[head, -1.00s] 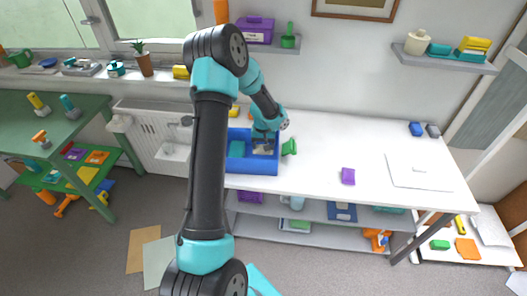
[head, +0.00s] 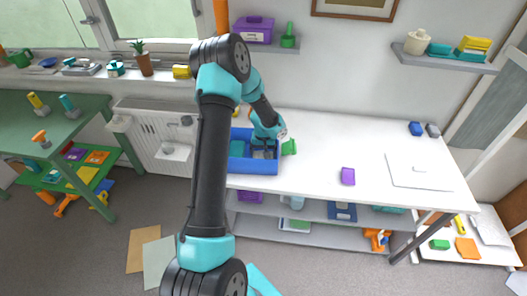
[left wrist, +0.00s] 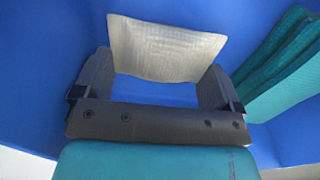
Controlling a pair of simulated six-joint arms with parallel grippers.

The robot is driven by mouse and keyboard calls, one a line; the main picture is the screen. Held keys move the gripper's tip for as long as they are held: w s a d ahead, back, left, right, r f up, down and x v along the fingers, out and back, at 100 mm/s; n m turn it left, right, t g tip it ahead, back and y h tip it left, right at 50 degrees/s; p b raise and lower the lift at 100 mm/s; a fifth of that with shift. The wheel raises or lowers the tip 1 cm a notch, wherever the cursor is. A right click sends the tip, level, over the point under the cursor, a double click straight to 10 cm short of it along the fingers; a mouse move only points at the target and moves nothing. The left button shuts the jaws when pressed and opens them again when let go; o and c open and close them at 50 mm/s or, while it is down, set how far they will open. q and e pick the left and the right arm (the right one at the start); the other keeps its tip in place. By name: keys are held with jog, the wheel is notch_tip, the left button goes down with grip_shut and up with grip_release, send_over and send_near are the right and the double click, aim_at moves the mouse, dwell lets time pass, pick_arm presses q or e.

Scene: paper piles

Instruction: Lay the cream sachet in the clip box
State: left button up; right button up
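The blue open box (head: 252,168), which I take as the clip box, stands at the left of the white table. My left gripper (head: 264,147) reaches down into its right part. The cream sachet (left wrist: 165,50) shows between and beyond the fingers (left wrist: 158,75) in the left wrist view, against the blue inside of the box. The fingers are wide apart, one at each side of the sachet. I cannot tell whether they press on it. A teal item (head: 237,148) is in the box's left part, and it also shows in the left wrist view (left wrist: 280,65). My right gripper is not in view.
A green object (head: 289,147) stands close to the box's right side. A purple item (head: 348,176) and a flat white board (head: 418,172) lie farther right on the white table (head: 320,150). The table's middle is clear. A shelf (head: 265,203) underneath holds several items.

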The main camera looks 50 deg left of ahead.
pick_arm(q)
jog(key=shift+o, duration=0.2)
jog(key=shift+r, duration=0.1)
notch_tip(320, 180, up, 12)
dwell(0.6)
dwell(0.3)
